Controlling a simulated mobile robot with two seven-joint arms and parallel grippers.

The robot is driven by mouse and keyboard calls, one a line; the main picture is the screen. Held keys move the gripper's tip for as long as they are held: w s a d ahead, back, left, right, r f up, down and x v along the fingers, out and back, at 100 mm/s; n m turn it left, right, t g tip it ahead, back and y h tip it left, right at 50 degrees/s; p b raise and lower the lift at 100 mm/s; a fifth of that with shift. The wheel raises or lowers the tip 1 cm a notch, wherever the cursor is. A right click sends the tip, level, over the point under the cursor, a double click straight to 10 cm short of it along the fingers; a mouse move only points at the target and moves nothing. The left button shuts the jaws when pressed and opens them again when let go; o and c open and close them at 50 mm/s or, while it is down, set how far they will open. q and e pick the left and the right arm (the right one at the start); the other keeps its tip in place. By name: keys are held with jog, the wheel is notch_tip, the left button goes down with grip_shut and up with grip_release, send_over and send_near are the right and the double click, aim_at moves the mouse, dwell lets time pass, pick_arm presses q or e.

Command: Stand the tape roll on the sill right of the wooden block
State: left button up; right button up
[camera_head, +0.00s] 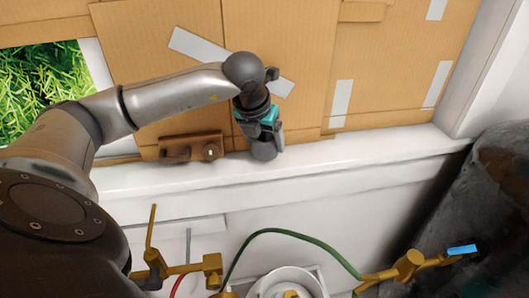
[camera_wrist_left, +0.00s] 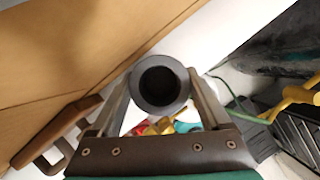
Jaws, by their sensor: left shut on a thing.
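The tape roll (camera_head: 264,151) is a dark grey cylinder at the white sill (camera_head: 350,150), to the right of the wooden block (camera_head: 191,147). My left gripper (camera_head: 270,138) is shut on it from above. In the left wrist view the roll (camera_wrist_left: 159,106) shows as a grey ring with a dark hole, between the two fingers of the gripper (camera_wrist_left: 162,80). The brown wooden block also shows at the left of the left wrist view (camera_wrist_left: 62,132), apart from the roll. I cannot tell whether the roll's bottom touches the sill. My right gripper is not in view.
A taped cardboard panel (camera_head: 290,40) stands right behind the sill. The sill is clear to the right of the roll. Below it are yellow pipe fittings (camera_head: 212,268), a green hose (camera_head: 300,236) and a white round part (camera_head: 288,283). A dark rough mass (camera_head: 480,210) fills the right.

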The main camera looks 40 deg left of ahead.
aim_at(265, 149)
pick_arm(q)
notch_tip(265, 149, down, 2)
jog(key=shift+f+b, duration=0.1)
jog(key=shift+b, duration=0.3)
jog(key=shift+w+a+f, duration=0.15)
jog(key=shift+f, duration=0.2)
jog(key=shift+f, duration=0.1)
jog(key=o, duration=1.3)
jog(key=v, duration=1.2)
